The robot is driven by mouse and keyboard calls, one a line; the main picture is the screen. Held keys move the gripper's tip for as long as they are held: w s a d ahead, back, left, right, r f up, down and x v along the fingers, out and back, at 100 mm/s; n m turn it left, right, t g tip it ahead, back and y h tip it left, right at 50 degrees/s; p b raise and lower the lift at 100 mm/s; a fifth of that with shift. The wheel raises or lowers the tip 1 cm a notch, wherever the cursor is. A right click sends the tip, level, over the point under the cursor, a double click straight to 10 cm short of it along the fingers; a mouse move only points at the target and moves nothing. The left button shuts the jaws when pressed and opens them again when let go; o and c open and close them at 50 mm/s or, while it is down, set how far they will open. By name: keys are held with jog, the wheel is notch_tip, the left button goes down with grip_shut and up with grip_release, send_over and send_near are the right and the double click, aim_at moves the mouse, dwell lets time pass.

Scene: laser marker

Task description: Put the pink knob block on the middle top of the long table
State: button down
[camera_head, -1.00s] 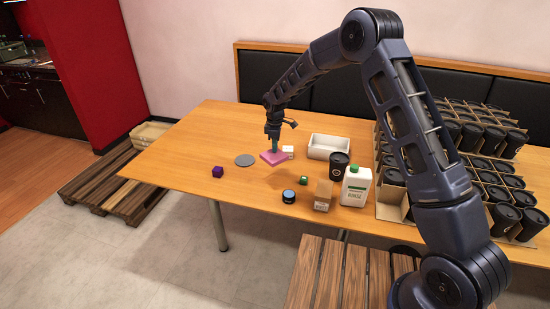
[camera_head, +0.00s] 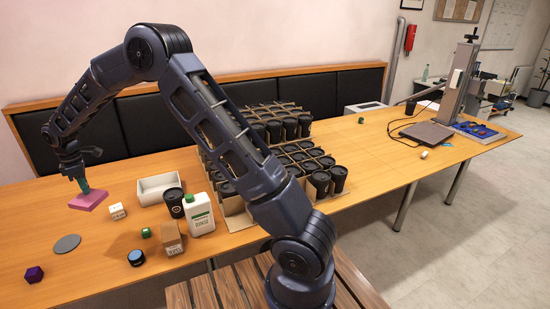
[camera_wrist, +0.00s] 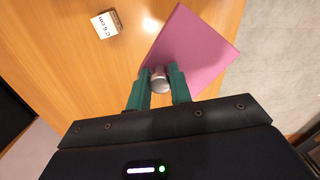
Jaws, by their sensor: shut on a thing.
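The pink knob block (camera_head: 89,199) is a flat pink slab with a round metallic knob on top. My gripper (camera_head: 83,184) is shut on its knob and holds it over the left part of the long table (camera_head: 350,190). In the wrist view the green fingers of my gripper (camera_wrist: 159,88) stand on both sides of the silver knob, with the pink knob block (camera_wrist: 195,50) spread beyond them. I cannot tell how far the slab is above the wood. The table's middle is largely taken up by cup crates and partly hidden behind my arm.
Crates of black cups (camera_head: 318,166) fill the middle. Bare wood lies right of them, before the laser marker (camera_head: 460,80).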

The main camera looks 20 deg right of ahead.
jog(key=r, duration=0.8)
jog(key=shift+w+d+r, duration=0.2)
jog(key=shift+w+d, duration=0.15)
jog(key=w+d+m, duration=0.3)
jog(key=w+d, duration=0.8)
jog(key=d, duration=0.4)
jog(key=w+d+m, duration=0.3)
jog(key=w+d, duration=0.8)
jog(key=d, duration=0.4)
jog(key=w+d+m, duration=0.3)
jog(key=d, duration=1.8)
jog(key=w+d+m, duration=0.3)
jog(key=d, duration=1.9)
jog(key=s+d+m, duration=0.2)
jog(key=s+d, duration=0.2)
jog(key=d, duration=1)
jog(key=s+d+m, duration=0.2)
jog(key=s+d, duration=0.3)
jog(key=d, duration=0.9)
jog(key=s+d+m, duration=0.2)
jog(key=s+d, duration=0.6)
jog(key=d, duration=0.3)
jog(key=s+d+m, duration=0.2)
jog(key=s+d, duration=0.7)
jog(key=d, duration=0.3)
jog(key=f, duration=3.1)
jog(key=shift+s+d, duration=0.15)
jog(key=shift+d, duration=0.05)
jog(key=shift+f, duration=0.15)
